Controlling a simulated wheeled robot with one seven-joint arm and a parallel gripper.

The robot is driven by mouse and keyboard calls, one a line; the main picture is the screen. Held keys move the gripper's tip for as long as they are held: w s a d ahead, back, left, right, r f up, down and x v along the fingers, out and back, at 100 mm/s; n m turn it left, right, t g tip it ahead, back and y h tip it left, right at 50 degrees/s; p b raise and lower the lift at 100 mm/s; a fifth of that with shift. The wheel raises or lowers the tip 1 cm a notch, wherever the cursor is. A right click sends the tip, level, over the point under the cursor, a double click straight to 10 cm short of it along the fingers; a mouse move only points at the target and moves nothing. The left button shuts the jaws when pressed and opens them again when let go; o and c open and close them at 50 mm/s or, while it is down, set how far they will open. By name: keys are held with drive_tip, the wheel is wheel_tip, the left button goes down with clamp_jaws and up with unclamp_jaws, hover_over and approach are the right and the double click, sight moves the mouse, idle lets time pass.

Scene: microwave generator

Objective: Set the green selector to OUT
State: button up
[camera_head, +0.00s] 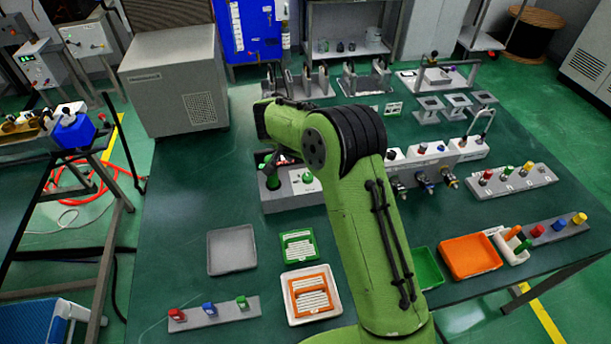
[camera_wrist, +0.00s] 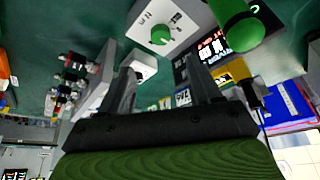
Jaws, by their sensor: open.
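The green selector (camera_wrist: 160,35) is a small round knob on a white panel face, at the top middle of the wrist view. Small dark markings stand beside it, too small to read surely, so I cannot tell its setting. In the head view the selector (camera_head: 307,177) is a small green spot on a grey box, left of my arm. My gripper (camera_wrist: 160,66) shows two grey fingers spread apart with nothing between them. The selector lies beyond the fingertips, between their lines, apart from them. In the head view my arm mostly hides the gripper.
A larger green handle (camera_wrist: 240,28) stands close beside the selector; the head view shows it (camera_head: 272,178) too. A row of valves (camera_head: 423,185) is right of my arm. Trays (camera_head: 232,249) lie in front. The bench's left part is clear.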

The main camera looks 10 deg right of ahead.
drive_tip(key=x, duration=1.1)
drive_tip(key=shift+a+f+b, duration=0.15)
drive_tip(key=shift+f+b, duration=0.1)
drive_tip(key=shift+b, duration=0.05)
drive_tip(key=shift+c, duration=0.4)
drive_tip(key=c, duration=1)
